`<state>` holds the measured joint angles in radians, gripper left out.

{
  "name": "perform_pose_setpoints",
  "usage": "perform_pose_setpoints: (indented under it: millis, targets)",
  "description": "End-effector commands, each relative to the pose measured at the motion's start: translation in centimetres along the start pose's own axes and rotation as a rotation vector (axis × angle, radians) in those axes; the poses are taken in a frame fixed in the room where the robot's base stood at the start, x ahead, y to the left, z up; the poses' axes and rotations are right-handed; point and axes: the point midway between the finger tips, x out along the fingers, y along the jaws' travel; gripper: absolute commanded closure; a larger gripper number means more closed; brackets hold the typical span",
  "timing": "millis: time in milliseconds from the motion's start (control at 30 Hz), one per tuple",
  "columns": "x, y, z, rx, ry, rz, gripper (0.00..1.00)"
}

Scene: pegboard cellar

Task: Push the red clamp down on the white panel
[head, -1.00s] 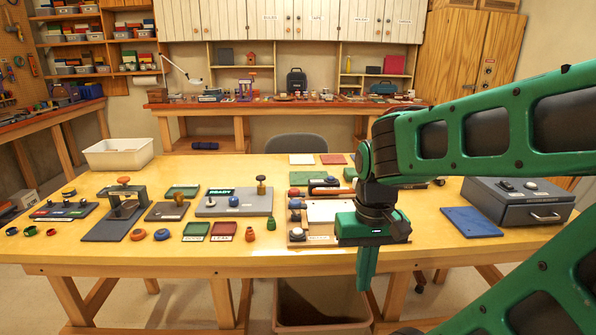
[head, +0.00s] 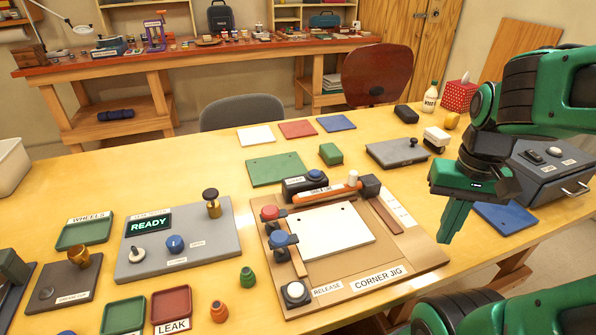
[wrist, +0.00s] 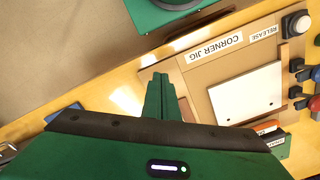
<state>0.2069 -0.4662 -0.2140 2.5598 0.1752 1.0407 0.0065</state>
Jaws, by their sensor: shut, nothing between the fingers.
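The white panel (head: 322,231) lies flat in the corner jig (head: 392,271), a tan board on the table. The red clamp (head: 270,213), with a round red knob on a dark body, is at the left side of the jig near the panel's upper left corner. A blue-knobbed clamp (head: 279,240) sits just below it. In the wrist view the panel (wrist: 247,92) also shows, with the clamps at the right edge. My gripper (head: 455,222) is shut and empty, pointing down to the right of the jig, apart from the panel and clamps.
A white release button (head: 295,293) is at the jig's lower left corner. An orange-handled part (head: 327,194) and a black block (head: 305,187) stand along its back edge. A grey box (head: 550,165) and blue plate (head: 507,218) are at the right. A grey READY panel (head: 190,257) stands left.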

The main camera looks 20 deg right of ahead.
Motion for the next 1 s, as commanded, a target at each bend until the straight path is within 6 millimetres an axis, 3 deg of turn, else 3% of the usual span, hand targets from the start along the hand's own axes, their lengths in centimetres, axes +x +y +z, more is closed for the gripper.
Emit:
perform_pose_setpoints:
  millis: [467,533,667,767,900,1000]
  targets:
    - [0.0,0.0,0.0,-0.003,0.000,0.000,1.00]
    - [-0.8,0.2,0.7,-0.032,0.013,-0.007,1.00]
    - [-2.2,-1.4,-1.6,-0.205,0.015,-0.002,1.00]
    - [-4.2,-5.0,-3.8,-0.457,0.017,0.005,1.00]
    - [-7.2,-12.6,-6.1,-0.902,0.020,0.013,1.00]
    - [-9.1,-18.6,-6.3,-1.224,0.021,0.018,1.00]
